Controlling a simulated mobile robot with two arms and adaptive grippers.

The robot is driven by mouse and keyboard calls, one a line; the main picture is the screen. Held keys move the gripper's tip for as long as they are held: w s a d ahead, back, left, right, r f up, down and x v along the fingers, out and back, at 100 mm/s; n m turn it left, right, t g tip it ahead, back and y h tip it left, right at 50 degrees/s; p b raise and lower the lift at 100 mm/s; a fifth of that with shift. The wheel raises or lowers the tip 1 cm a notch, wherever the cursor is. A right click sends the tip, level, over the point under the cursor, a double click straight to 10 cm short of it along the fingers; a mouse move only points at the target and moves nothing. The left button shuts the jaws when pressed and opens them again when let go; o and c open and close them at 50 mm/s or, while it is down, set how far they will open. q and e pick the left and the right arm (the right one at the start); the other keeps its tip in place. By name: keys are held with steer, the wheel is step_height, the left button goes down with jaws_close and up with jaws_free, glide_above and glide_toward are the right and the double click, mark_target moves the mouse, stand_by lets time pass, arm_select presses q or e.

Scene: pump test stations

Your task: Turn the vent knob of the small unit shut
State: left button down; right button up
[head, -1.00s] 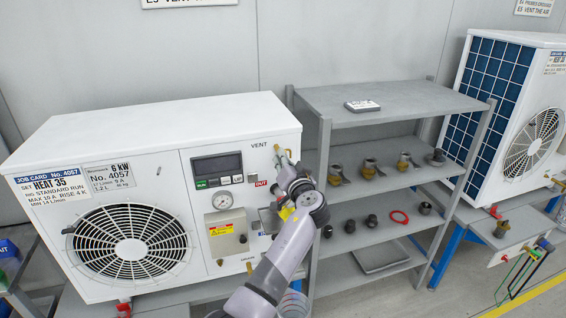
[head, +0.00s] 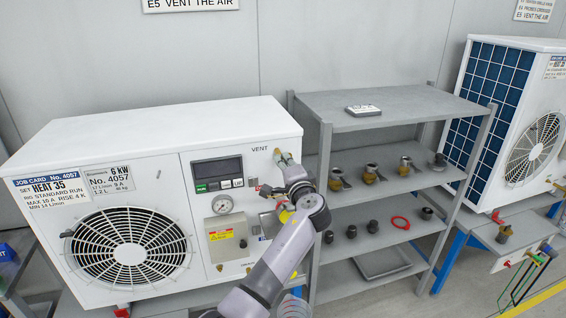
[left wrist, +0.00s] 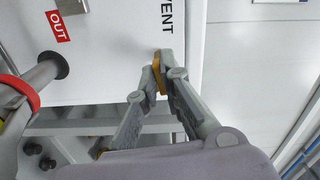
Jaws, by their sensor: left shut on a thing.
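The small unit (head: 60,151) is a white box with a fan grille and a control panel, at the left of the head view. Its vent knob (head: 277,151) is at the upper right of the front, beside the word VENT. In the left wrist view the knob (left wrist: 158,72) is an orange-yellow piece between my fingertips. My left gripper (head: 285,160) is shut on it, and the fingers (left wrist: 157,78) hide part of it. The knob's exact angle is hard to tell. My right gripper is not in view.
A grey shelf rack (head: 390,108) with brass and dark fittings and a red ring (head: 400,222) stands close to the right of the unit. A pipe with a red collar (left wrist: 22,90) is near the gripper. Another unit (head: 520,140) stands at the far right.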

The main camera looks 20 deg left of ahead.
arm_select(q)
steer(key=shift+m, duration=0.9)
steer(key=shift+f, duration=0.1)
steer(key=shift+d, duration=0.1)
steer(key=c, duration=1.8)
jaws_free()
steer(key=shift+o, duration=0.2)
steer(key=v, duration=1.2)
